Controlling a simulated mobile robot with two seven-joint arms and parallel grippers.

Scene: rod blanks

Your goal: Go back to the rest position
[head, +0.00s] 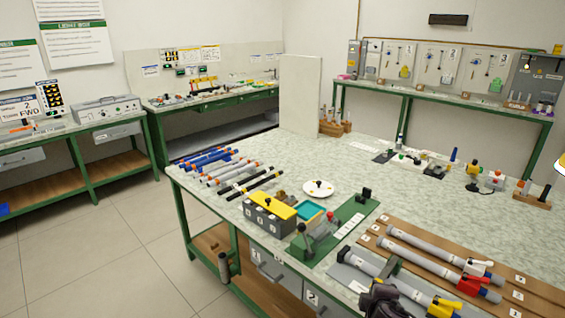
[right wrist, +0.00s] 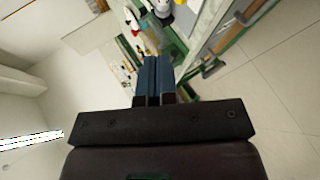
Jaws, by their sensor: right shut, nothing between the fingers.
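My right gripper (right wrist: 153,62) shows in the right wrist view with its two blue fingers pressed together and nothing between them. Its fingertips are in front of a bench corner with small items, and no contact shows. In the head view a dark, rounded part (head: 381,299) stands at the bottom edge; I cannot tell whether it belongs to one of my arms. My left gripper does not show. Blue, grey and black rod blanks (head: 222,168) lie in a group at the left of the main bench (head: 350,170).
Grey tubes with red and yellow fittings (head: 433,258) lie on brown boards at the bench's front right. The tiled floor at left (head: 85,255) is clear.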

